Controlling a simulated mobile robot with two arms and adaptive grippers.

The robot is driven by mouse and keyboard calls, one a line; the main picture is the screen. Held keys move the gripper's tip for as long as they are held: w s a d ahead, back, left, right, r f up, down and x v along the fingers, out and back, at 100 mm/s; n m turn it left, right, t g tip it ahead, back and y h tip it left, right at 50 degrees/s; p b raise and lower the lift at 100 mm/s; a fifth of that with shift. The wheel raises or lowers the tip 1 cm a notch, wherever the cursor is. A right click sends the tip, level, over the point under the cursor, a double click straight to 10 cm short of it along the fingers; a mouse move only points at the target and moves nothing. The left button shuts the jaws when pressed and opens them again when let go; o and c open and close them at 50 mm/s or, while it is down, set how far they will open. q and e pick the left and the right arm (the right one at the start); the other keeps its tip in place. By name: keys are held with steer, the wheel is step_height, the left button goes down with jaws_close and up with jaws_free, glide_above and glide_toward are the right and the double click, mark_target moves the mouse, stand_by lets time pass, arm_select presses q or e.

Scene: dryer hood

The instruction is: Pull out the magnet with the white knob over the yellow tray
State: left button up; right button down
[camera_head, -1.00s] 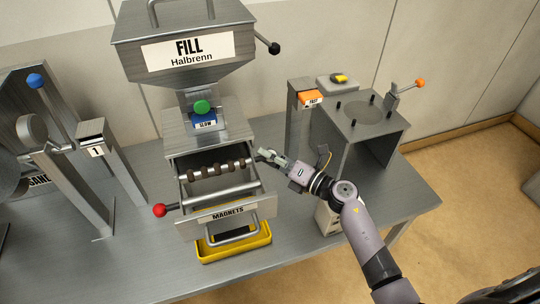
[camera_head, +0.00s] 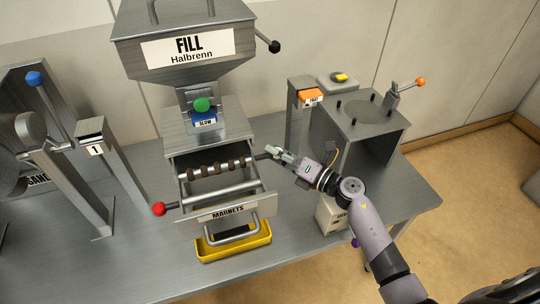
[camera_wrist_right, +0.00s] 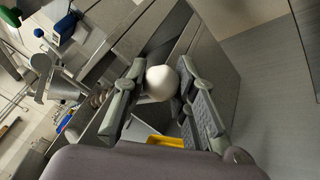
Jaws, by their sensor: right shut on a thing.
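My right gripper (camera_head: 275,154) is at the right side of the pulled-out magnet drawer (camera_head: 215,212). In the right wrist view its fingers are closed on both sides of the white knob (camera_wrist_right: 161,83). In the head view the fingers hide the knob. The knob is at the right end of the rear magnet rod (camera_head: 212,169), which carries dark clumps and still lies across the drawer. The yellow tray (camera_head: 205,256) sits on the table under the drawer's front; a bit shows in the wrist view (camera_wrist_right: 165,141). My left gripper is not in view.
A front rod with a red knob (camera_head: 159,209) pokes out of the drawer's left side. The hopper (camera_head: 186,50) stands above. A post with an orange top (camera_head: 308,96) and an open-fronted grey stand (camera_head: 385,140) are at right. Some table right of the drawer is bare.

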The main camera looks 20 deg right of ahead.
steer(key=d+b, duration=0.1)
steer(key=d, duration=0.5)
steer(key=shift+d+f+b, duration=0.15)
steer(key=shift+b, duration=0.25)
steer(key=shift+w, duration=0.1)
steer(key=c, duration=1.3)
jaws_free()
steer(key=v, duration=1.2)
